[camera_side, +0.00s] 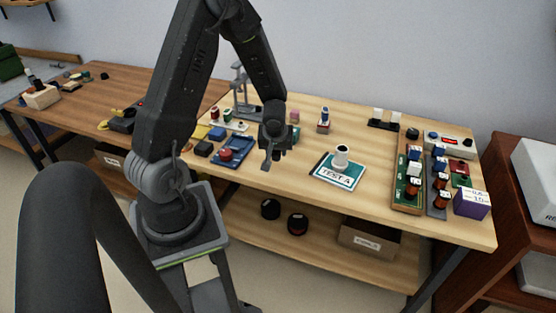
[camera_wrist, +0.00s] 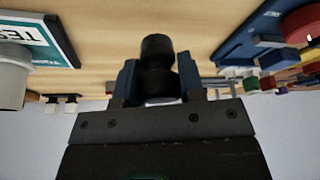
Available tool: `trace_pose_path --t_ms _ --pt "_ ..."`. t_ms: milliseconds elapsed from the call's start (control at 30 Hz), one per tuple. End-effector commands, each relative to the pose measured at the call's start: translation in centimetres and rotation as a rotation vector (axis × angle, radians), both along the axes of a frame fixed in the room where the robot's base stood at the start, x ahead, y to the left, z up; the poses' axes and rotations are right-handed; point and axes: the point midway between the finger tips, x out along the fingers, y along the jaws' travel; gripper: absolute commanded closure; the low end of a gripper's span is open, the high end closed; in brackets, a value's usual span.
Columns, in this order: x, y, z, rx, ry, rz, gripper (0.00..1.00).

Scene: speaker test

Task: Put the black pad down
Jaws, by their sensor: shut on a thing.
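My gripper (camera_side: 268,158) hangs over the front middle of the wooden table, between a blue tray and a teal TEST A mat. In the wrist view my gripper (camera_wrist: 157,82) is shut on a dark rounded thing, which I take for the black pad (camera_wrist: 157,50). It shows as two stacked black rounded parts between the blue-grey fingers. The pad cannot be told apart from the dark gripper in the side view. I cannot tell whether it touches the table.
The TEST A mat (camera_side: 325,177) bears a white cylinder (camera_side: 341,157). The blue tray (camera_side: 240,142) holds a red round part (camera_side: 225,154). A green board (camera_side: 400,191) with several parts lies at right. Bare wood shows between the mat and this board.

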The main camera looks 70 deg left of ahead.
Motion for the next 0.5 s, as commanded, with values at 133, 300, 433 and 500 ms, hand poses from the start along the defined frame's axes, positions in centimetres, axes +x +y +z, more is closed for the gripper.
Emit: trace_pose_path --t_ms 133,300,433,500 --pt "0.5 -0.3 -0.6 0.000 0.001 0.000 0.89" --pt "0.4 -0.3 -2.4 -0.001 0.004 -0.001 0.89" --pt "0.5 -0.3 -3.6 0.000 0.003 -0.001 0.89" --pt "0.4 -0.3 -4.1 0.000 0.002 0.001 0.89"
